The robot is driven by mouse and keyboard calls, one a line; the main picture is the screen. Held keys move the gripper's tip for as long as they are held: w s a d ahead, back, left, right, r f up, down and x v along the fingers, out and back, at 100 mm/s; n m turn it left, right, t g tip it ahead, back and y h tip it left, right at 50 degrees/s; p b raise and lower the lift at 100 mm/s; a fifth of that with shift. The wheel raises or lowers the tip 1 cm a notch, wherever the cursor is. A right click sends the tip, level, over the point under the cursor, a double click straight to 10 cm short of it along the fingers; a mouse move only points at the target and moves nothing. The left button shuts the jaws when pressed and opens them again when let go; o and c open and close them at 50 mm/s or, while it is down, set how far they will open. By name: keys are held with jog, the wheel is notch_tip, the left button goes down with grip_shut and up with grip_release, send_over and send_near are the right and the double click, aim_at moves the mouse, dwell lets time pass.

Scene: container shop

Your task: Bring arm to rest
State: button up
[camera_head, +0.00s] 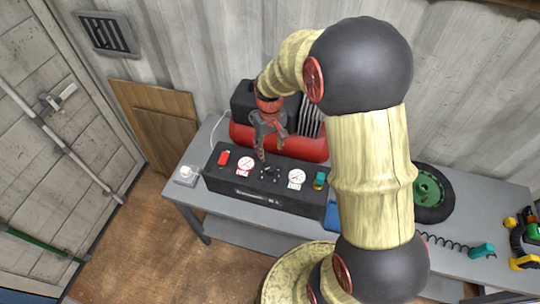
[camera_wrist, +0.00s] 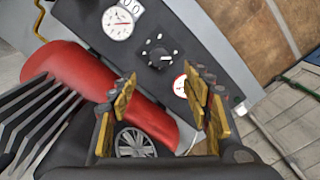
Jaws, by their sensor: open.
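My gripper (camera_head: 268,145) hangs over the compressor on the grey workbench, with its fingers pointing down. In the wrist view, my gripper (camera_wrist: 162,105) has its yellow-padded fingers spread apart with nothing between them. Below it is the black control panel (camera_head: 272,199) with a red switch, two white gauges and a central knob (camera_head: 270,173). The knob (camera_wrist: 158,54) lies beyond the fingertips in the wrist view, apart from them as far as I can tell. The red tank (camera_head: 306,147) is behind the panel; my arm hides part of the bench.
The grey workbench (camera_head: 440,240) stands along the corrugated wall. A green-hubbed wheel (camera_head: 430,190), a coiled hose with a teal end (camera_head: 482,250) and yellow-black tools (camera_head: 524,240) lie on its right. Wooden boards (camera_head: 160,125) lean at left. The brown floor (camera_head: 160,250) at front left is clear.

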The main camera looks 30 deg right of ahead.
jog(key=shift+r, duration=0.4)
jog(key=shift+s, duration=0.1)
jog(key=s+a+r+t+b, duration=0.2)
jog(key=s+a+r+b, duration=0.2)
jog(key=s+b, duration=0.3)
jog(key=s+a+r+t+b, duration=0.3)
jog(key=s+a+r+b, duration=0.1)
jog(key=s, duration=0.8)
jog(key=a+b, duration=0.1)
jog(key=b, duration=0.1)
jog(key=shift+s+a+r+t+b, duration=0.3)
jog(key=shift+s+a+r+b, duration=0.1)
